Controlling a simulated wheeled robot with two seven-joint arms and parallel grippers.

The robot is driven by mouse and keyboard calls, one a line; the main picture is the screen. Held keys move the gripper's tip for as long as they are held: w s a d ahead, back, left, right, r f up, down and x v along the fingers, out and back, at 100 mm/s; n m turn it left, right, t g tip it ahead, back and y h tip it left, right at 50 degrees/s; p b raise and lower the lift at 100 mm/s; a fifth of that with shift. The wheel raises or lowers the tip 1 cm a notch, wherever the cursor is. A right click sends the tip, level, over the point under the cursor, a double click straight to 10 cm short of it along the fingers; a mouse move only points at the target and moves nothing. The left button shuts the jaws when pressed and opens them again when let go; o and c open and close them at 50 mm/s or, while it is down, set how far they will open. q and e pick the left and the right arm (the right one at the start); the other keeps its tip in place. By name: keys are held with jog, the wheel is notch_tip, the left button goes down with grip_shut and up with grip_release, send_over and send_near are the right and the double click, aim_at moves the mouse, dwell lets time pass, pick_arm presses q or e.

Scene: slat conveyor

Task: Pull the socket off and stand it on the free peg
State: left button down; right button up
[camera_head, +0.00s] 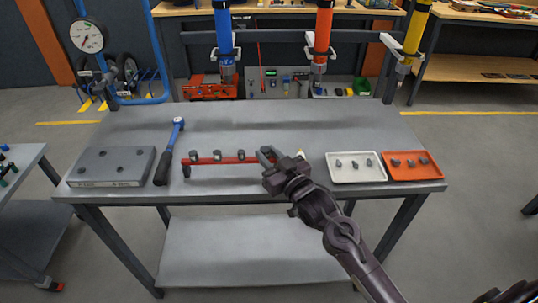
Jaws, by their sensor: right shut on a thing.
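A red rail (228,160) lies on the grey bench, with several dark sockets (217,156) standing along it. My right gripper (267,153) is at the rail's right end, shut on a small dark piece that appears to be a socket. The fingers mostly hide this piece, so I cannot tell whether it sits on a peg or is clear of it. No free peg can be made out. A wrench (170,150) with a blue head and black handle lies left of the rail. My left gripper is not in view.
A grey block (112,182) with holes is at the bench's left. A white tray (355,181) and an orange tray (412,178) with small dark parts are at the right. The bench's back (260,122) is clear below hanging blue, orange and yellow tools.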

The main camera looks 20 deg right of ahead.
jog(key=shift+f, duration=0.35)
jog(key=o, duration=1)
jog(key=shift+c, duration=0.2)
jog(key=b+v, duration=0.1)
jog(key=v, duration=0.6)
jog(key=shift+f, duration=0.1)
jog(key=shift+s+d, duration=0.1)
jog(key=shift+s, duration=0.3)
